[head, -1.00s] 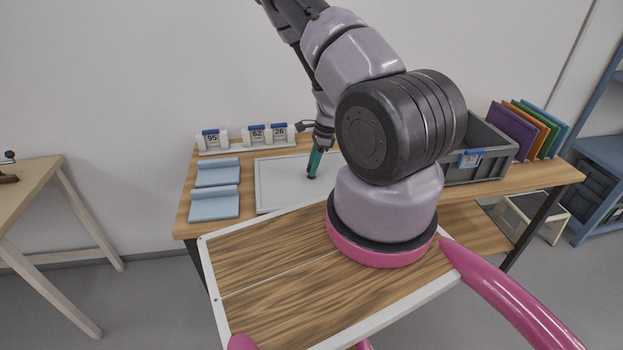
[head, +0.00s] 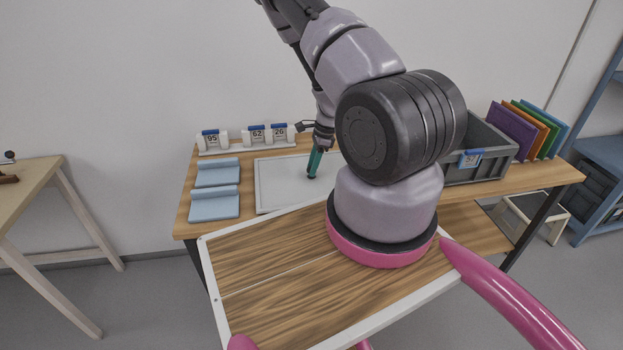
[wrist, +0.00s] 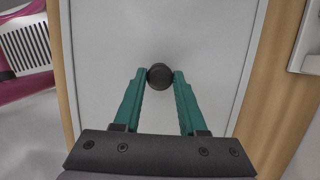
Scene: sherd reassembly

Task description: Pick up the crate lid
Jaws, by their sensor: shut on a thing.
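The crate lid (head: 275,192) is a flat, pale grey panel with a raised light rim, lying on the wooden table. In the wrist view the lid (wrist: 205,40) fills most of the picture, with a dark round knob (wrist: 160,77) near its middle. My gripper (head: 312,174) has teal fingers and points down over the lid. In the wrist view my gripper (wrist: 160,80) has its fingertips closed on either side of the knob. Part of the lid's right side is hidden behind my arm in the head view. I cannot see a gap beneath the lid.
A grey crate (head: 490,165) with a blue-topped label stands at the table's right, beside several coloured upright panels (head: 525,130). Two blue pads (head: 214,203) lie left of the lid. A white rack with numbered tags (head: 250,146) stands behind it, close to the wall.

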